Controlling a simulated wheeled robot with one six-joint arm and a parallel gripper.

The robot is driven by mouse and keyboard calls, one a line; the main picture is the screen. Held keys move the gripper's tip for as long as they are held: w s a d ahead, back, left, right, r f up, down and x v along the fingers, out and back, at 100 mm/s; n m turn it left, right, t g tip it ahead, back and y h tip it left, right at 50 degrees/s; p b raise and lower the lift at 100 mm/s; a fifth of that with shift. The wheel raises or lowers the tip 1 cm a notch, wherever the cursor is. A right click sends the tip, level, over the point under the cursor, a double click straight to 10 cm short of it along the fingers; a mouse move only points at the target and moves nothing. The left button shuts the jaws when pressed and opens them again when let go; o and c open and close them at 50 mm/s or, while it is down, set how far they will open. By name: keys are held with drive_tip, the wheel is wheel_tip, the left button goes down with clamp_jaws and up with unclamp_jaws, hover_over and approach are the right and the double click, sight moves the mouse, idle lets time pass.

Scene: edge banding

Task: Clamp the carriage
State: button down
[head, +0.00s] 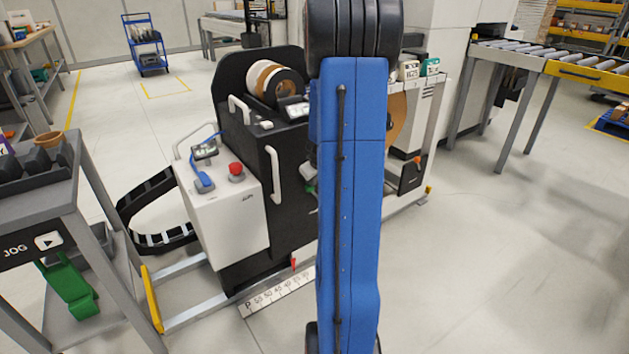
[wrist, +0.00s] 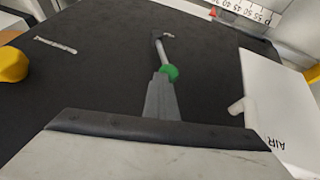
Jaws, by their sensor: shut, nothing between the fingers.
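The carriage (head: 285,205) is a black machine unit with a white control box on its left, standing over rails. In the wrist view its black face (wrist: 95,85) fills most of the picture. A metal lever (wrist: 160,48) with a green ball knob (wrist: 169,72) stands out from that face. A bit of green (head: 311,189) also shows beside my arm in the head view. My gripper (wrist: 161,78) is shut and empty, its grey fingertips right at the green knob; I cannot tell whether they touch. The blue arm hides it in the head view.
A ruler scale (head: 278,292) with a red pointer (head: 294,263) runs along the carriage's foot. A white box marked AIR (wrist: 275,105) and a yellow knob (wrist: 12,65) flank the lever. A grey bench (head: 60,200) stands at left. Floor at right is clear.

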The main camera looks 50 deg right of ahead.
drive_tip(key=shift+a+f, duration=0.35)
drive_tip(key=shift+a, duration=0.05)
drive_tip(key=d+v, duration=0.1)
drive_tip(key=v, duration=1.1)
drive_tip(key=shift+w+r, duration=0.2)
drive_tip(key=shift+r, duration=0.2)
drive_tip(key=shift+a, duration=0.1)
drive_tip(key=s+a+r+n+y, duration=0.1)
drive_tip(key=s+a+r, duration=0.15)
drive_tip(key=a, duration=0.95)
drive_tip(key=s+a+r+y, duration=0.1)
drive_tip(key=a+r, duration=0.3)
drive_tip(key=a, duration=0.8)
drive_tip(key=s+a+y, duration=0.1)
drive_tip(key=s+a, duration=1.3)
drive_tip(key=s, duration=0.2)
drive_tip(key=shift+s+a+g+y, duration=0.3)
